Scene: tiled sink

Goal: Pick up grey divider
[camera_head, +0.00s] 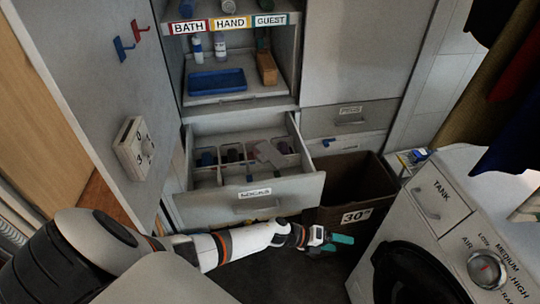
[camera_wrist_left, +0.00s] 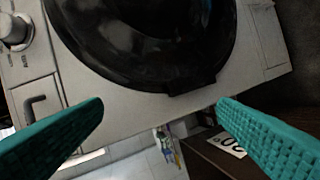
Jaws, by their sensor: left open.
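An open drawer (camera_head: 250,202) stands out from the cabinet, with compartments and several small dark items inside. A flat grey piece (camera_head: 268,154), which looks like the grey divider, leans tilted in the drawer's right half. Its lower part is hard to make out. My left gripper (camera_head: 338,243), with teal fingers, is in front of and to the right of the drawer, apart from the grey piece. In the left wrist view the gripper (camera_wrist_left: 160,106) is open and empty, facing the washing machine. My right gripper is not in view.
A dark bin (camera_head: 352,190) marked 30 stands right of the drawer. A white washing machine (camera_head: 425,240) with a round black door is at the right. A shelf with a blue tray (camera_head: 217,81) is above the drawer. A cabinet door (camera_head: 100,90) stands at the left.

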